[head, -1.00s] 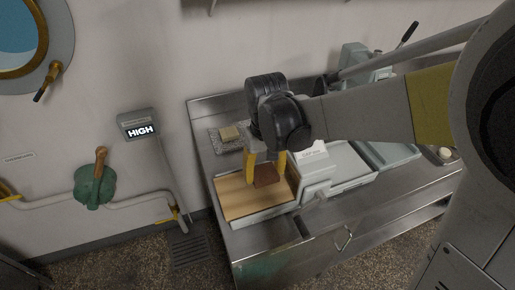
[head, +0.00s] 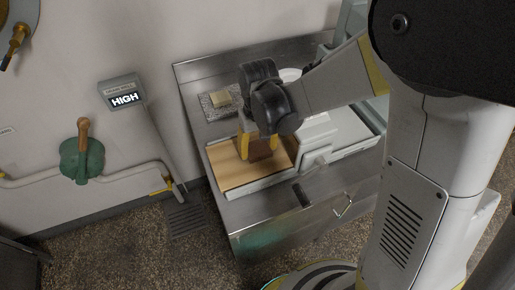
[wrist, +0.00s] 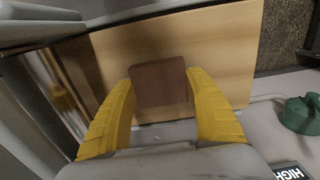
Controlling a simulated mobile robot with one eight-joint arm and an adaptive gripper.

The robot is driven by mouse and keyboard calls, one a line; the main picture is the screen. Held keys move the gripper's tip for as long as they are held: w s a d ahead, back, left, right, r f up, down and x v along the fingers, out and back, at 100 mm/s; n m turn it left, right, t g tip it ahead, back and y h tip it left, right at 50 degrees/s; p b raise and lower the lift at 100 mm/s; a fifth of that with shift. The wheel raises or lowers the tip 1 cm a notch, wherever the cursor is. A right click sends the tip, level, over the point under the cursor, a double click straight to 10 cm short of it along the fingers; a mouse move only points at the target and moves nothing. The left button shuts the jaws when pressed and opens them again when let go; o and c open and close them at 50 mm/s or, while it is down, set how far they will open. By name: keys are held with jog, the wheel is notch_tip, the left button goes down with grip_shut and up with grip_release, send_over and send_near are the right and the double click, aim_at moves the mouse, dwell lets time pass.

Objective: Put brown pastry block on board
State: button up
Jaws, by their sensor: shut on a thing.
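The brown pastry block (head: 262,148) is between the yellow fingers of my gripper (head: 259,147). In the wrist view the block (wrist: 160,83) is a square brown piece with a finger against each side, and my gripper (wrist: 161,100) is shut on it. The wooden board (head: 232,172) lies under and around the block. It also fills much of the wrist view (wrist: 222,60). I cannot tell whether the block touches the board or hangs just above it. The gripper body hides part of the block in the head view.
A white machine (head: 316,140) stands right of the board. A wall display (head: 124,99) reads HIGH, near a green valve (head: 82,160). The board's left part is bare.

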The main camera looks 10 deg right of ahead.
aim_at(258, 150)
jog(key=o, duration=1.3)
jog(key=shift+f, duration=0.1)
notch_tip(258, 150, up, 12)
jog(key=p, duration=0.4)
jog(key=shift+r, duration=0.2)
